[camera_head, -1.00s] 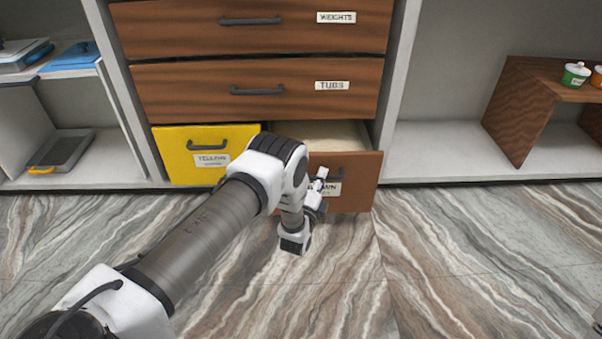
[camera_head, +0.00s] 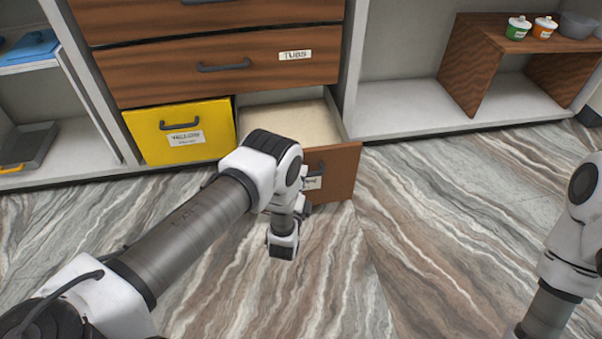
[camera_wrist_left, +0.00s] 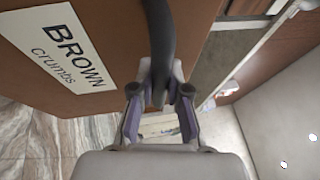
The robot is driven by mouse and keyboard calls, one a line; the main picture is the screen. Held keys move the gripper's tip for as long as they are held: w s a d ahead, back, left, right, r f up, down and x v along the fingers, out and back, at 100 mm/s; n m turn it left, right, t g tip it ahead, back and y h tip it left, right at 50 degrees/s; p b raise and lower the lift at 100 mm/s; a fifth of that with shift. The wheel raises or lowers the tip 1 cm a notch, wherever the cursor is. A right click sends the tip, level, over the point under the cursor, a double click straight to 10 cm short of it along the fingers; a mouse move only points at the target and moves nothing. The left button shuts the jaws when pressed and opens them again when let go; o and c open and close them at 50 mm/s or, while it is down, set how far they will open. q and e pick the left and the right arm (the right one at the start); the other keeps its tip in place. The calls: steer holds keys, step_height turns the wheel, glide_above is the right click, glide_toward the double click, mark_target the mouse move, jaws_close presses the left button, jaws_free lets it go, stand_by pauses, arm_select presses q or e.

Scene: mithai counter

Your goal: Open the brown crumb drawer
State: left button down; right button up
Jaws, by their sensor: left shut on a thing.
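The brown crumb drawer (camera_head: 338,172) is pulled out of the cabinet at the lower right, and its pale inside (camera_head: 290,122) shows. Its front also shows in the left wrist view (camera_wrist_left: 105,20), with a label (camera_wrist_left: 62,52) reading "BROWN crumbs". My left gripper (camera_wrist_left: 160,90) is shut on the drawer's dark curved handle (camera_wrist_left: 163,35). In the head view my left arm covers part of the drawer front, and the fingertips are mostly hidden. My right arm shows at the right edge, but its gripper is not visible.
The yellow drawer (camera_head: 160,145) beside it is closed. A wooden drawer labelled "TUBS" (camera_head: 140,75) is closed above. A wooden stand (camera_head: 475,60) with a green tub (camera_head: 517,28) and an orange tub (camera_head: 543,27) is at the right. The marbled floor in front is clear.

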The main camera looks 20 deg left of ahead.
arm_select(q)
steer(key=c, duration=1.1)
jaws_free()
steer(key=shift+c, duration=0.2)
steer(key=shift+s, duration=0.1)
steer(key=v, duration=0.7)
steer(key=shift+s, duration=0.2)
steer(key=shift+f, duration=0.1)
